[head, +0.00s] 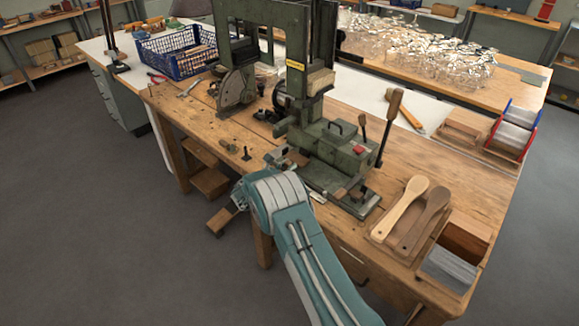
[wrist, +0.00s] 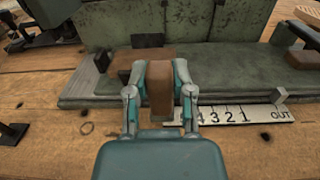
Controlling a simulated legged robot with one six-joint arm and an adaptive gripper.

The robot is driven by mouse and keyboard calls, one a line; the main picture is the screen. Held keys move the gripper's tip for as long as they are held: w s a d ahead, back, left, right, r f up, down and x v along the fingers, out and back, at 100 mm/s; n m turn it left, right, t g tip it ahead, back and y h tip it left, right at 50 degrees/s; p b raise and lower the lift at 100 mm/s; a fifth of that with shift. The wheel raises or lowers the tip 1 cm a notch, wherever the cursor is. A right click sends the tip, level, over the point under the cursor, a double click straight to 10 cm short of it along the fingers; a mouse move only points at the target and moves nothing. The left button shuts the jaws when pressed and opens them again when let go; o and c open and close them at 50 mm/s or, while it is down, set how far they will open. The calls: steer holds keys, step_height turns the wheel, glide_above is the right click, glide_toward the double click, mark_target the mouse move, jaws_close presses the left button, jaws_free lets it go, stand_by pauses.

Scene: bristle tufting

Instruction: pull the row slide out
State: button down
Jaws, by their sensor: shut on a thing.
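In the wrist view, my gripper (wrist: 160,85) is shut on a brown block-shaped handle (wrist: 160,97), with one finger on each side. The handle stands in front of the green machine's base, and my fingers hide part of where it joins. A white scale plate (wrist: 255,115) with numbers and the word OUT lies at the base's front edge, right of my gripper. A small metal pointer (wrist: 280,96) stands above the OUT end. In the head view, the green machine (head: 335,150) is on the wooden bench, and my arm hides most of the gripper.
Wooden paddle-shaped pieces (head: 410,212) lie in a tray at the bench's right front. A lever with a wooden handle (head: 391,112) rises beside the machine. A blue crate (head: 178,50) and clear glassy items (head: 420,55) are farther back.

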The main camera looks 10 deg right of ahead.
steer(key=shift+s, duration=0.1)
steer(key=c, duration=0.7)
jaws_free()
steer(key=shift+a, duration=0.1)
steer(key=shift+o, duration=1.1)
steer(key=shift+s, duration=0.1)
steer(key=shift+d, duration=0.3)
steer(key=shift+a, duration=0.1)
steer(key=shift+s+a, duration=0.15)
steer(key=shift+a, duration=0.15)
steer(key=v, duration=1.1)
steer(key=shift+a+f, duration=0.1)
